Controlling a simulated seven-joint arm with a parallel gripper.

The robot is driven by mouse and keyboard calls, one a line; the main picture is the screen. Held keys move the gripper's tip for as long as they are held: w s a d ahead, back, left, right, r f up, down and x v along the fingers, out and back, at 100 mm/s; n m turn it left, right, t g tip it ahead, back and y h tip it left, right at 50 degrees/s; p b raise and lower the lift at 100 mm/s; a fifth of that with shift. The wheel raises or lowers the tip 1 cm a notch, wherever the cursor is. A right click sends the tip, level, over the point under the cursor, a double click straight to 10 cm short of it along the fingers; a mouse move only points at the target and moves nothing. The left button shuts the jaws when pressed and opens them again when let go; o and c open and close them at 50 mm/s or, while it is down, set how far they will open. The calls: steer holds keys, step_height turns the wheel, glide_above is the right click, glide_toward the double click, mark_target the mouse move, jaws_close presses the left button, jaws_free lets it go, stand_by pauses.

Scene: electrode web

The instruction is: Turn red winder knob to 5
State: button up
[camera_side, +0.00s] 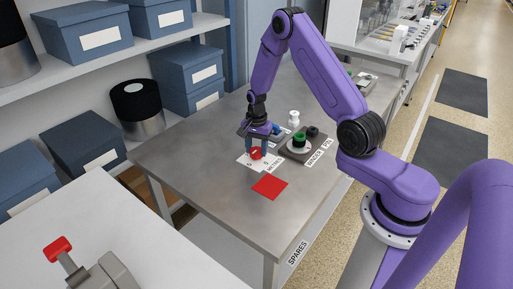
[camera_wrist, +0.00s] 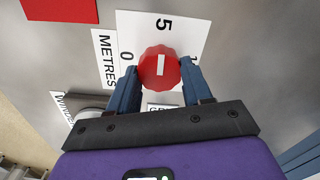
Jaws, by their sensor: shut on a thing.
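The red winder knob (camera_side: 255,153) sits on a white dial card (camera_side: 244,161) on the grey table. In the wrist view the knob (camera_wrist: 159,68) is round and ribbed, with a white bar running up and down the picture. The bar lines up with the printed 5 (camera_wrist: 164,24) above it; I cannot tell which end is the pointer. The 0 is left of the knob, and a partly hidden number starting with 1 is right. My gripper (camera_side: 258,147) points down, its blue fingers (camera_wrist: 159,74) shut on opposite sides of the knob.
A red square (camera_side: 270,187) lies flat in front of the dial. A white bobbin-like piece (camera_side: 294,118) stands behind. The table's left part is clear.

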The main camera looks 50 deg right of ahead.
mark_target(256, 150)
stand_by(0.3)
steer(key=o, duration=1)
steer(key=shift+o, duration=0.2)
steer(key=shift+r, duration=0.15)
step_height(256, 150, up, 17)
steer(key=shift+r, duration=0.1)
